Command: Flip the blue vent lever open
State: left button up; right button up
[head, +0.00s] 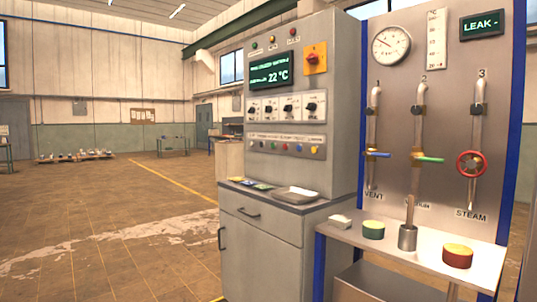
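The blue vent lever (376,154) is on the pipe numbered 1 on the grey panel at the right, above the "VENT" label. It lies roughly horizontal across its pipe, with a brass fitting behind it. Neither of my grippers shows in the head view, so nothing is seen touching the lever.
A green lever (428,159) and a red handwheel (471,163) sit to the right of the blue lever. A grey control cabinet (262,240) stands left. Open floor lies further left.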

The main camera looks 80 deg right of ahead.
aim_at(381, 156)
jog(key=l+z, duration=0.1)
jog(key=z, duration=0.35)
jog(key=l+z, duration=0.15)
jog(key=z, duration=0.35)
jog(key=l+z, duration=0.15)
jog(key=z, duration=0.3)
jog(key=l+z, duration=0.15)
jog(key=z, duration=0.35)
jog(key=i+z, duration=0.1)
jog(key=z, duration=0.35)
jog(key=l+z, duration=0.15)
jog(key=z, duration=0.35)
jog(key=i+z, duration=0.15)
jog(key=z, duration=0.3)
jog(key=i+j, duration=0.15)
jog(key=j, duration=0.2)
jog(key=u, duration=0.05)
